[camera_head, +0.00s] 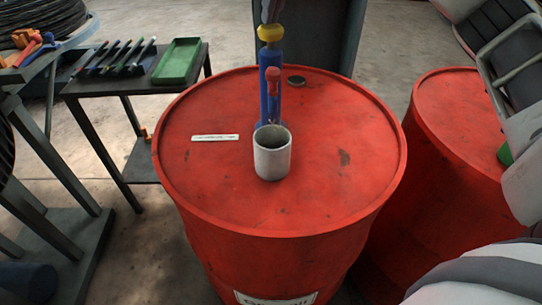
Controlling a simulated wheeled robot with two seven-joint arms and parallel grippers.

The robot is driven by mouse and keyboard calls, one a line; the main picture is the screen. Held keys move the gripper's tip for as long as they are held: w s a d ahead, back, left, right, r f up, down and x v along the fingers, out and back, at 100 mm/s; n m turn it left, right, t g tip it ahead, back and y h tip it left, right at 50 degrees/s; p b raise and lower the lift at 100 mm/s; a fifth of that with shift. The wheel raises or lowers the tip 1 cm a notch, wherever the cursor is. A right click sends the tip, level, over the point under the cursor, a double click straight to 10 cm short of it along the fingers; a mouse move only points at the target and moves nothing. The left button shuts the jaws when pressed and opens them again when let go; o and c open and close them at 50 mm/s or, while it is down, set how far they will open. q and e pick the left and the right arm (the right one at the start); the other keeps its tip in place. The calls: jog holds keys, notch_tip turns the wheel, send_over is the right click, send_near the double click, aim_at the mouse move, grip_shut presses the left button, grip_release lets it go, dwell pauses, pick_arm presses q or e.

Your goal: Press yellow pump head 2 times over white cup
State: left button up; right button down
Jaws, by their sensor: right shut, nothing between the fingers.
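A blue pump (264,85) stands upright on the red drum (340,140). Its yellow pump head (270,33) is on top, and a red part, apparently the spout (272,76), shows at the front. The white cup (272,156) stands upright just in front of the pump, below the red part. It hides the pump's foot. The dark fingertips of my right gripper (270,20) come down from the top edge, shut and empty, right over the yellow head. They seem to meet it, but I cannot tell whether they touch. My left gripper is not in view.
A second red drum (440,110) stands at right, partly behind my right arm. A dark table (115,85) with a green tray (178,61) stands at left.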

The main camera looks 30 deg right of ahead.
jog(key=shift+s+f, duration=0.1)
jog(key=shift+f, duration=0.7)
notch_tip(320, 180, up, 3)
jog(key=shift+r+p, duration=0.1)
jog(key=shift+p, duration=1.15)
jog(key=shift+r+p, duration=0.6)
